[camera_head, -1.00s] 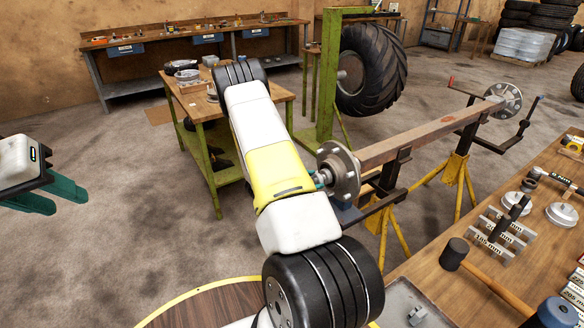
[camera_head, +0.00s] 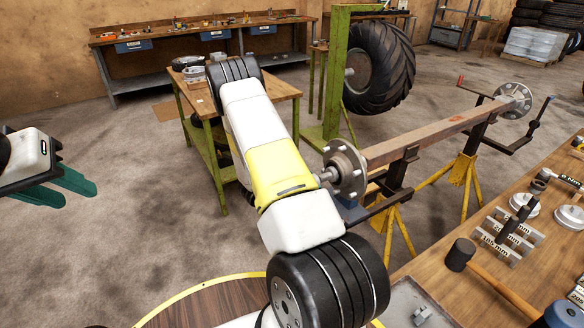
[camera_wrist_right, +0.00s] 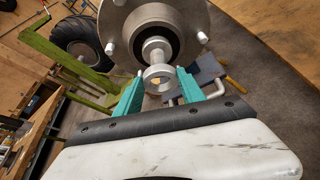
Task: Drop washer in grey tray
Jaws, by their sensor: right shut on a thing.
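The washer (camera_wrist_right: 158,77) is a grey metal ring between the teal fingertips of my right gripper (camera_wrist_right: 158,88) in the right wrist view. It is at the end of the axle spindle (camera_wrist_right: 155,48); I cannot tell whether it is around the spindle or just off it. In the head view my right arm hides most of this gripper beside the wheel hub (camera_head: 346,170). My left gripper (camera_head: 76,196) is at the left edge, open and empty above the floor. A grey tray (camera_head: 407,304) lies on the near corner of the wooden table, partly cut off by my arm.
The wooden table (camera_head: 425,262) at right holds a mallet (camera_head: 462,253), marked metal blocks and round caps. The axle beam (camera_head: 430,137) rests on yellow stands (camera_head: 462,170). A green workbench (camera_head: 278,84) stands behind my arm. Floor at left is clear.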

